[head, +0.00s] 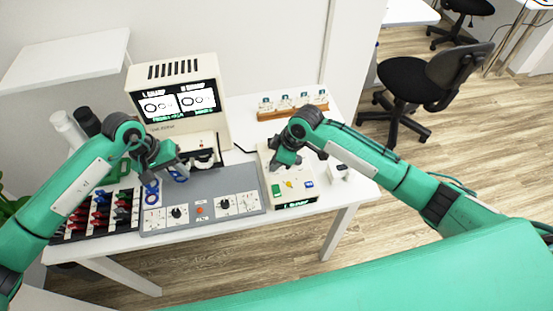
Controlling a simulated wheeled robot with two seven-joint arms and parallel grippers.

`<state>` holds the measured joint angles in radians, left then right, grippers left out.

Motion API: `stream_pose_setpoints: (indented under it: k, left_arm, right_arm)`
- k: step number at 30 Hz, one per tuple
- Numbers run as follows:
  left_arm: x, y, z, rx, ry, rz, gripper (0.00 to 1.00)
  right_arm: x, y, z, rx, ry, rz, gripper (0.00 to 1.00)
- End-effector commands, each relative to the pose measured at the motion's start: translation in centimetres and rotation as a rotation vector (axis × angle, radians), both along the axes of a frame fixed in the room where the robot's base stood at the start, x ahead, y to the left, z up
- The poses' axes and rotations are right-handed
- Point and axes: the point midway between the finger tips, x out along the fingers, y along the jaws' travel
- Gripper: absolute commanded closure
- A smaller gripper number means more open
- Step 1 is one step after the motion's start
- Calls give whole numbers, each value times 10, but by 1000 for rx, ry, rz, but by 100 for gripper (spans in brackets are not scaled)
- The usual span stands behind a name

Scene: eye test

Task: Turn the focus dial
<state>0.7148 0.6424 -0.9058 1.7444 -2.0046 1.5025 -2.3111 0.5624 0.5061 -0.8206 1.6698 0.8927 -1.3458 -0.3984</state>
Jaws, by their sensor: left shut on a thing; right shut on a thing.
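A grey control panel (200,187) lies on the white table with a black dial (176,212) at its left and another black dial (223,205) at its right. I cannot read which is the focus dial.
A beige machine (215,127) with a lit screen stands behind the panel. A wooden holder (270,115) with small items is at the back right. A small white box (340,171) sits right of the beige box.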

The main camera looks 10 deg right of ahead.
Motion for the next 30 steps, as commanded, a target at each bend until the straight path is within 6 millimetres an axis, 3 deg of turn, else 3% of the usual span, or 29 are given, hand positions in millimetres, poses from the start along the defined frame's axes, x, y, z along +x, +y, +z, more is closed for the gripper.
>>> stream_pose_setpoints:
  k: [15,30]
  left_arm:
    - [0,0,0,0,0,0,88]
    - [0,0,0,0,0,0,88]
  right_arm:
    - [-2,2,0,2,-1,-396,98]
    - [-2,2,1,2,-3,-531,98]
